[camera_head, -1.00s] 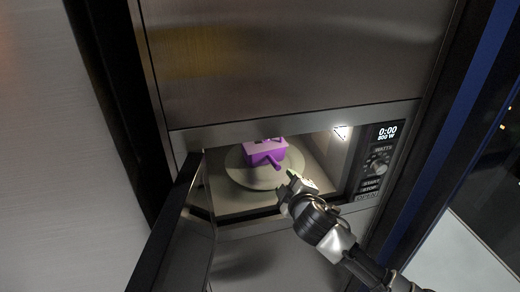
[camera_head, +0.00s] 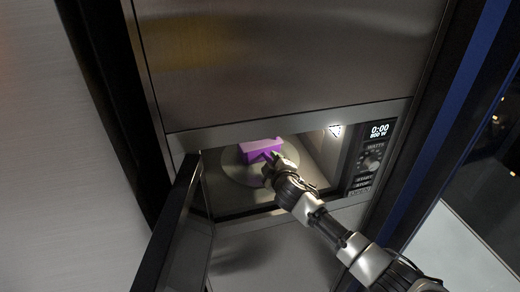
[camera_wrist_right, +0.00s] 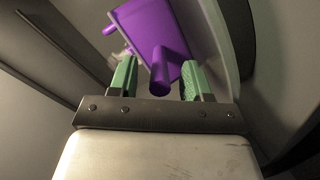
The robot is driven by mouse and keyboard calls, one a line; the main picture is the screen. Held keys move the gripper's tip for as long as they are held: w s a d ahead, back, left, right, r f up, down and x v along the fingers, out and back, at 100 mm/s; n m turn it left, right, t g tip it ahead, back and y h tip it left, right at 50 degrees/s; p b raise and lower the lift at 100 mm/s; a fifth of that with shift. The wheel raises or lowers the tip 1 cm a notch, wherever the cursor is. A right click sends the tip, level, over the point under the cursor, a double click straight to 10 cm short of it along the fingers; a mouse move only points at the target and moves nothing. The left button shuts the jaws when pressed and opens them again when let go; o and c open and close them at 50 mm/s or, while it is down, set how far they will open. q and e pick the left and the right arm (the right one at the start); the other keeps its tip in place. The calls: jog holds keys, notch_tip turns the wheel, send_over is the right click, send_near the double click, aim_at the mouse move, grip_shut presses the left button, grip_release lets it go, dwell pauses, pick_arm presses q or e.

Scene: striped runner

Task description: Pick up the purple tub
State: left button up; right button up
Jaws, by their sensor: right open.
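The purple tub (camera_head: 262,148) sits on the round turntable (camera_head: 234,170) inside the open microwave. It has a short round handle that points toward my right gripper (camera_head: 268,166). In the right wrist view the tub (camera_wrist_right: 150,22) lies just beyond the fingertips. My right gripper (camera_wrist_right: 152,72) is open, its two green fingers on either side of the tub's handle. I cannot tell if either finger touches it. In the head view the gripper hides part of the tub's front right. My left gripper is not in view.
The microwave door (camera_head: 180,225) stands open on the left side of the opening. The control panel (camera_head: 371,158) shows 0:00 on the right. A steel cabinet front is above and below. The cavity has free room to the right of the turntable.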

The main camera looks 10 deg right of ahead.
jog(key=shift+w, duration=0.2)
jog(key=shift+s, duration=0.1)
jog(key=shift+c, duration=0.4)
grip_shut()
jog(key=shift+r, duration=0.1)
